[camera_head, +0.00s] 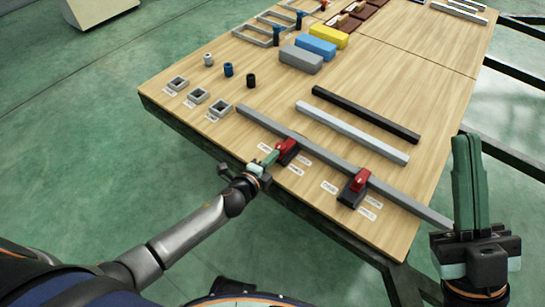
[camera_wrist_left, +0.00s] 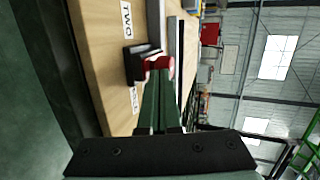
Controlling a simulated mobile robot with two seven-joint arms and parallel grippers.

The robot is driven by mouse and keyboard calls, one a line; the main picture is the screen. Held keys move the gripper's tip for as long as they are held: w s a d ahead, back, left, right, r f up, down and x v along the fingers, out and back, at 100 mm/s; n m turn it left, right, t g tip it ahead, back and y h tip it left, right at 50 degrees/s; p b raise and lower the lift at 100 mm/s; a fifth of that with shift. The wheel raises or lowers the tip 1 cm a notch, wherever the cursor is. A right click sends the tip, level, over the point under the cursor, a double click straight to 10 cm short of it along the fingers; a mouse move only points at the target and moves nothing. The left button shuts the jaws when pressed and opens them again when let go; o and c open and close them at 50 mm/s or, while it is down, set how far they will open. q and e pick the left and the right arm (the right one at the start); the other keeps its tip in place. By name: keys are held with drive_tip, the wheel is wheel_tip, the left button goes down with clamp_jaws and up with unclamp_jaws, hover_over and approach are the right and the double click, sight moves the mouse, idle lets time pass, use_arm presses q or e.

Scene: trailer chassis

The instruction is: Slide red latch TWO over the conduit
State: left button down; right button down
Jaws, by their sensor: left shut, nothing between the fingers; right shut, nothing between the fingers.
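One red latch (camera_head: 286,146) sits on a black base at the conduit, and a second red latch (camera_head: 359,181) sits on a black base further right. The conduit (camera_head: 325,155) is a long grey bar along the table's near edge. My left gripper (camera_head: 271,158) is shut and empty, its green fingertips right at the left-hand latch. In the left wrist view the fingertips (camera_wrist_left: 159,80) reach the red latch (camera_wrist_left: 160,63) by its black base (camera_wrist_left: 138,64); contact is unclear. A label reading TWO (camera_wrist_left: 127,18) lies beside it. My right gripper (camera_head: 467,140) is shut and empty at the right, off the table.
Two loose bars, black (camera_head: 365,113) and light grey (camera_head: 350,131), lie behind the conduit. Grey square rings (camera_head: 198,95), small cylinders and blue (camera_head: 316,46), yellow and grey blocks are further back. The table's near edge runs between my left arm and the latches.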

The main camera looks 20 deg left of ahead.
sight(283, 146)
use_arm(q)
drive_tip(key=shift+w, duration=0.1)
drive_tip(key=w, duration=0.1)
drive_tip(key=w+d, duration=0.1)
drive_tip(key=w, duration=0.1)
drive_tip(key=shift+w+d+b, duration=0.25)
drive_tip(key=shift+w+b, duration=0.1)
drive_tip(key=shift+w, duration=0.05)
drive_tip(key=shift+w+r, duration=0.1)
drive_tip(key=shift+w, duration=0.05)
use_arm(e)
drive_tip(key=shift+f, duration=0.35)
